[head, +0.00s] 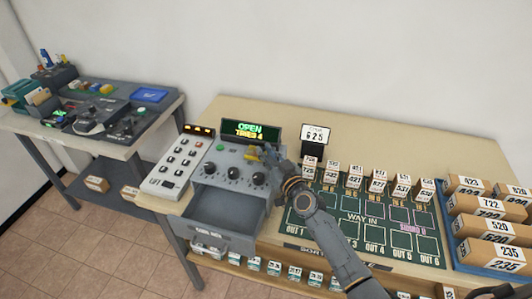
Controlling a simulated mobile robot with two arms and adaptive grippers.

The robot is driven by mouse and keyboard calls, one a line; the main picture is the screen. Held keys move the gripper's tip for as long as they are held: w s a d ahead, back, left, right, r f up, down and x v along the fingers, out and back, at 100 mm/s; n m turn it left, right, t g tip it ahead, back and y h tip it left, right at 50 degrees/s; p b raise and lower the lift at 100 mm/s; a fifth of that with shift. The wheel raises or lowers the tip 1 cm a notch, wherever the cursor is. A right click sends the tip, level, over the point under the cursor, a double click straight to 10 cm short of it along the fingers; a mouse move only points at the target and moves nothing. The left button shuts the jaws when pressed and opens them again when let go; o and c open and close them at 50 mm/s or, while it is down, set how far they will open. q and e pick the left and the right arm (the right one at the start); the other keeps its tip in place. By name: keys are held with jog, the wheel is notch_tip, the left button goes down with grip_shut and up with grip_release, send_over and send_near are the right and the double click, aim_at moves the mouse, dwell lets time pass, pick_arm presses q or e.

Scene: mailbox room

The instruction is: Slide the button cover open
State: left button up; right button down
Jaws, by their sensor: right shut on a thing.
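The grey control box (222,182) stands on the left part of the wooden table, with a green button (221,148) and three dark knobs (234,173) on its sloped top. My right gripper (262,154) is at the box's upper right corner, its arm reaching in from the lower right. It is shut on a small yellowish part there, which looks like the button cover (253,153). The fingers hide most of that part, so I cannot tell how far it is slid. My left gripper is not in view.
A display (250,131) behind the box reads OPEN. The box's drawer (225,207) stands open in front. A keypad (176,161) is at left, a green sorting board (365,215) with small boxes at right, and a blue tray (457,245) of cartons further right.

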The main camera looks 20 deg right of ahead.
jog(key=s+d, duration=0.1)
jog(key=d, duration=0.1)
jog(key=s+d, duration=0.1)
jog(key=d, duration=0.1)
jog(key=shift+s+b, duration=0.3)
jog(key=shift+b, duration=0.1)
jog(key=shift+a, duration=0.1)
jog(key=c, duration=1.3)
grip_release()
jog(key=shift+w, duration=0.1)
jog(key=s+d, duration=0.2)
jog(key=s, duration=1)
jog(key=shift+d, duration=0.15)
jog(key=shift+w, duration=0.1)
